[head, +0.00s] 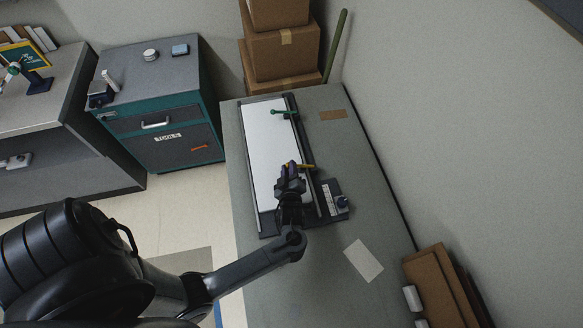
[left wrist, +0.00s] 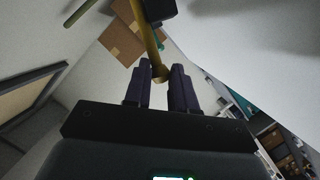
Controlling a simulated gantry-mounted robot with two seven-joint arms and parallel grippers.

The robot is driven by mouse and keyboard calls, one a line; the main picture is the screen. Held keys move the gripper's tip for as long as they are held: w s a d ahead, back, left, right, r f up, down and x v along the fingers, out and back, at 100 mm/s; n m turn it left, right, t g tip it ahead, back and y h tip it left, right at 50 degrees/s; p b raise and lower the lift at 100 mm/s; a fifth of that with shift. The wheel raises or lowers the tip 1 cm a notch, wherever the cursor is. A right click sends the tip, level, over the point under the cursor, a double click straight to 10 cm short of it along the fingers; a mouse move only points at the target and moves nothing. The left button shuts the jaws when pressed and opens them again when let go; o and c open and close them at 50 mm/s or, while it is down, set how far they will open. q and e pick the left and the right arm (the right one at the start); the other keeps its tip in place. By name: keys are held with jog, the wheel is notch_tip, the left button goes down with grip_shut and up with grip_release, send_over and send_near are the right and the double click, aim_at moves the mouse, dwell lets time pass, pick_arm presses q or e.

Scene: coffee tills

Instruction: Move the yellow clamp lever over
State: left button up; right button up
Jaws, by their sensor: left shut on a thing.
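The yellow clamp lever (head: 306,167) is on the right side of a dark-framed white panel (head: 264,135) lying on the bench. My left gripper (head: 291,168) reaches over the panel and is shut on the lever, hiding part of it in the head view. In the left wrist view, the lever (left wrist: 149,42) runs as a yellow bar from a dark block down to its rounded end between my left gripper's fingertips (left wrist: 161,75). My right gripper is not in view.
A green lever (head: 284,113) is farther back on the same frame. A dark device with a blue knob (head: 342,201) sits to the right of the frame. A paper sheet (head: 363,260) lies nearer. Cardboard boxes (head: 283,52) stand behind the bench. The bench's right side is mostly clear.

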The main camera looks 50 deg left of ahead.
pick_arm(q)
jog(key=shift+s+a+f, duration=0.1)
jog(key=shift+s+f, duration=0.1)
jog(key=shift+f, duration=0.25)
jog(key=shift+s+a+f+b, duration=0.1)
jog(key=shift+s+f+b, duration=0.05)
jog(key=shift+f+b, duration=0.35)
jog(key=shift+r, duration=0.1)
jog(key=o, duration=0.9)
jog(key=shift+r, duration=0.1)
